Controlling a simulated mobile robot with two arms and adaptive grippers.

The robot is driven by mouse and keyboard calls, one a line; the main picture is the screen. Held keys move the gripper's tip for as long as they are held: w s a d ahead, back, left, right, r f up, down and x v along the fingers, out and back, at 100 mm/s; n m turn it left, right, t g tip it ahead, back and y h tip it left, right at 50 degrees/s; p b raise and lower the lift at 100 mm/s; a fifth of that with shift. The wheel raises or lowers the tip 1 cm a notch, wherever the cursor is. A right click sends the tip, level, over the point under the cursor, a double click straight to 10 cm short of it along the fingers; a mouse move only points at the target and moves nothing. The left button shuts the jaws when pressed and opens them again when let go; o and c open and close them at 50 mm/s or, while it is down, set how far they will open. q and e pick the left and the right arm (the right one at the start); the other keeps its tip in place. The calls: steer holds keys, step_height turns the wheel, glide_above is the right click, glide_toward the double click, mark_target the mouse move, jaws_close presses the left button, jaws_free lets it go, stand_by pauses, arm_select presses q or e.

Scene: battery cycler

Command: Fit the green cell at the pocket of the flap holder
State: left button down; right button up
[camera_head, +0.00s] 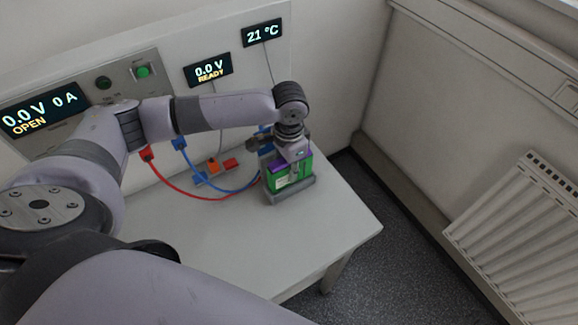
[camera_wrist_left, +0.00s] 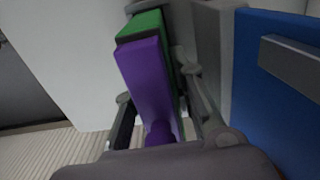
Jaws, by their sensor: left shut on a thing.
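The green cell (camera_head: 284,184) has a purple part at its top, and its green side faces the head camera. It also shows in the left wrist view (camera_wrist_left: 148,24), with the purple part (camera_wrist_left: 147,85) nearest the camera. My left gripper (camera_head: 296,172) is shut on the cell from above, with a finger on either side of it in the wrist view. The grey flap holder (camera_head: 291,197) surrounds the cell's lower end in the head view. I cannot tell whether the cell is fully seated. The holder's blue flap (camera_wrist_left: 270,75) stands at the right in the wrist view.
A red lead (camera_head: 183,191) and a blue lead (camera_head: 213,190) run from the wall panel to the holder. Small red, orange and blue blocks (camera_head: 213,167) lie on the table behind them. The white table (camera_head: 230,235) is clear in front. Its right edge is near the holder.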

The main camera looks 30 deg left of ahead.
arm_select(q)
steer(key=shift+f, duration=1.35)
stand_by(0.3)
steer(key=c, duration=1.3)
jaws_free()
steer(key=shift+b, duration=0.3)
step_height(320, 180, up, 12)
